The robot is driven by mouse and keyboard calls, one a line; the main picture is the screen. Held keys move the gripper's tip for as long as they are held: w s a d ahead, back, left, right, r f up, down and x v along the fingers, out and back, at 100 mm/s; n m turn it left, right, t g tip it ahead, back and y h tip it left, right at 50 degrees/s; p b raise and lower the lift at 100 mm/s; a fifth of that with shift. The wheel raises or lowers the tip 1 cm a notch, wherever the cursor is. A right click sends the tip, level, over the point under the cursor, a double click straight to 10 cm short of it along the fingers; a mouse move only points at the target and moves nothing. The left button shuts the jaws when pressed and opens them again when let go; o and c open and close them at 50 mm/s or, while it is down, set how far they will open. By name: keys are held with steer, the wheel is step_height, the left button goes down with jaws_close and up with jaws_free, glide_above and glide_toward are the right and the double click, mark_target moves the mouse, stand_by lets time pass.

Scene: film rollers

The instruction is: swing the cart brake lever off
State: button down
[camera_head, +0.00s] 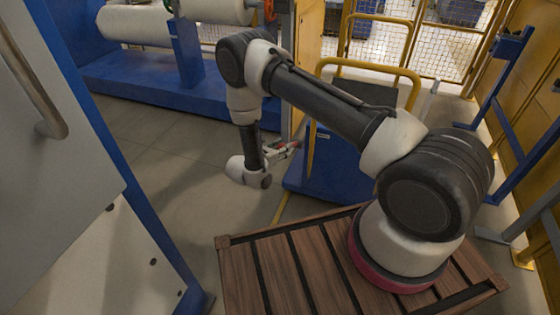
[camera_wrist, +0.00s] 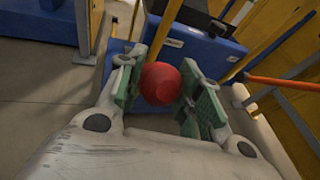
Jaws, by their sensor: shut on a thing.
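The blue cart (camera_head: 332,172) with its yellow push handle (camera_head: 372,68) stands beyond my arm in the head view. My gripper (camera_head: 291,149) is at the cart's left side, reaching in from the left. In the wrist view my gripper (camera_wrist: 160,76) is shut on the red ball knob (camera_wrist: 161,84) of the brake lever, which sits between the green finger pads. The knob is too small to make out clearly in the head view, and the rest of the lever is partly hidden.
Large white film rollers (camera_head: 135,24) rest on a blue frame (camera_head: 150,85) at the back left. A grey panel (camera_head: 60,130) with a handle fills the left side. Yellow mesh fencing (camera_head: 425,45) closes the back. Bare floor (camera_head: 165,150) lies left of my gripper.

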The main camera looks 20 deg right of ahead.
steer(key=w+d+r+g+y, duration=0.2)
steer(key=w+d+r, duration=0.3)
steer(key=w+r, duration=0.3)
steer(key=shift+d+r+n+g+y, duration=0.35)
steer(key=shift+n+g+y, duration=0.05)
steer(key=shift+g, duration=0.2)
steer(key=c, duration=1)
jaws_free()
steer(key=shift+o, duration=0.2)
steer(key=v, duration=1.2)
